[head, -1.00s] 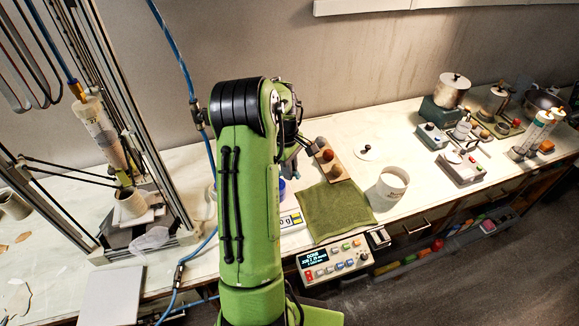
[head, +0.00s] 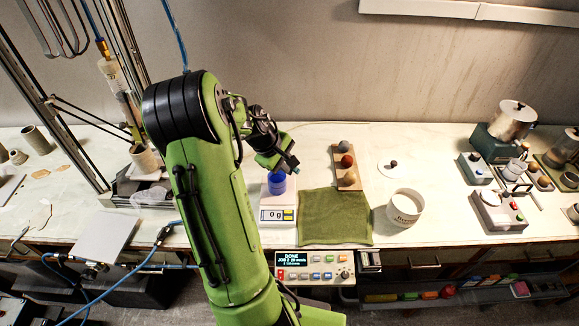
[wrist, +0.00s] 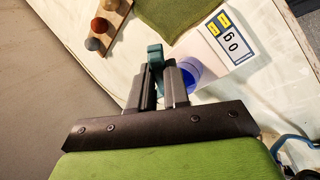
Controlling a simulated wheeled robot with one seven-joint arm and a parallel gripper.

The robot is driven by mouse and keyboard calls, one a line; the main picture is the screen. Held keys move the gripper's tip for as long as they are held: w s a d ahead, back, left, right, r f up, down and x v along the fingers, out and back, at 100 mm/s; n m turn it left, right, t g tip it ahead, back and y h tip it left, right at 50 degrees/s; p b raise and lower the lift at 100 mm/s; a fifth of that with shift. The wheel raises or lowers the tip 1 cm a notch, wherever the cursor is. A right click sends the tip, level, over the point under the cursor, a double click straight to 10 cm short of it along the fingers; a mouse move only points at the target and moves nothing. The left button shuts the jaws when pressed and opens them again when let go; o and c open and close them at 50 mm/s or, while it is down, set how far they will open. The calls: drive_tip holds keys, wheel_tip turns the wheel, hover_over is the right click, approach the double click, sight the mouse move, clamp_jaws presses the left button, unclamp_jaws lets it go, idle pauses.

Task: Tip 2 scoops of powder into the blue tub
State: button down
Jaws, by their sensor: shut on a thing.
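The blue tub (head: 277,190) stands on the white scale (head: 272,215), whose display reads 0 g. In the wrist view, the tub (wrist: 193,72) is partly hidden behind a finger. My gripper (head: 284,166) is above and just behind the tub. In the wrist view, my gripper (wrist: 162,78) is shut on a teal piece (wrist: 155,56), which looks like the scoop's handle. The scoop's bowl is hidden, so I cannot tell whether it holds powder. A white lettered container (head: 404,208) stands open to the right; its contents are not clear.
A green cloth (head: 334,217) lies right of the scale. A wooden holder with balls (head: 347,166) stands behind it. A white lid (head: 391,167) with a dark knob lies near the container. A control box (head: 313,267) is at the front edge. A tall frame stands left.

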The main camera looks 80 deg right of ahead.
drive_tip(key=n+h+b, duration=0.1)
drive_tip(key=h+b, duration=0.1)
drive_tip(key=b, duration=0.2)
drive_tip(key=n+g+h+b, duration=0.1)
drive_tip(key=n+h+b, duration=0.1)
drive_tip(key=h+b, duration=0.1)
drive_tip(key=a+n+h+b, duration=0.1)
drive_tip(key=h+b, duration=0.1)
drive_tip(key=b, duration=0.3)
drive_tip(key=shift+w+g+h+b, duration=0.3)
drive_tip(key=shift+w+h, duration=0.1)
idle(0.3)
